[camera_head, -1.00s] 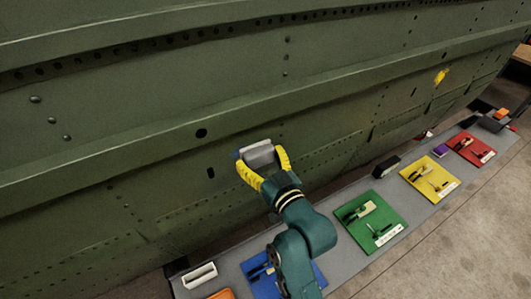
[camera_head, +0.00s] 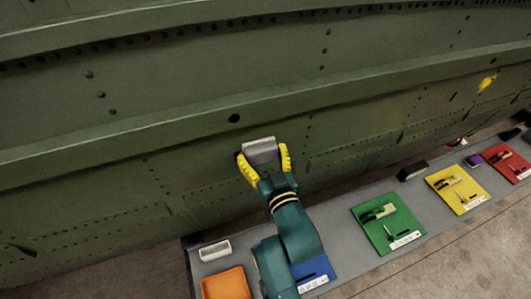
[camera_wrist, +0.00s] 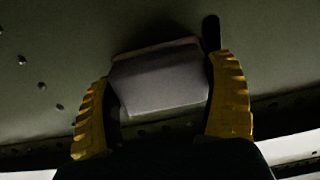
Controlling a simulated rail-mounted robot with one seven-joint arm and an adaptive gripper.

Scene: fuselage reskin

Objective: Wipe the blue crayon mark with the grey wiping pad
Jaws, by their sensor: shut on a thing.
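My gripper (camera_head: 264,157) is shut on the grey wiping pad (camera_head: 261,150), with yellow fingers on either side of it. The pad is held up at the green fuselage skin (camera_head: 190,130), below a long rib. In the wrist view the pad (camera_wrist: 162,78) fills the space between the fingers, and its far edge lies close to the skin, with dark shadow beyond. I cannot tell whether it touches. No blue crayon mark can be made out now; the pad and gripper hide part of the skin.
A yellow mark (camera_head: 487,83) is on the skin at far right. Below runs a grey bench (camera_head: 345,254) with a white tray (camera_head: 214,250), an orange tray (camera_head: 226,284), and blue, green (camera_head: 387,222), yellow and red tool boards. A dark slot (camera_wrist: 211,32) shows beside the pad.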

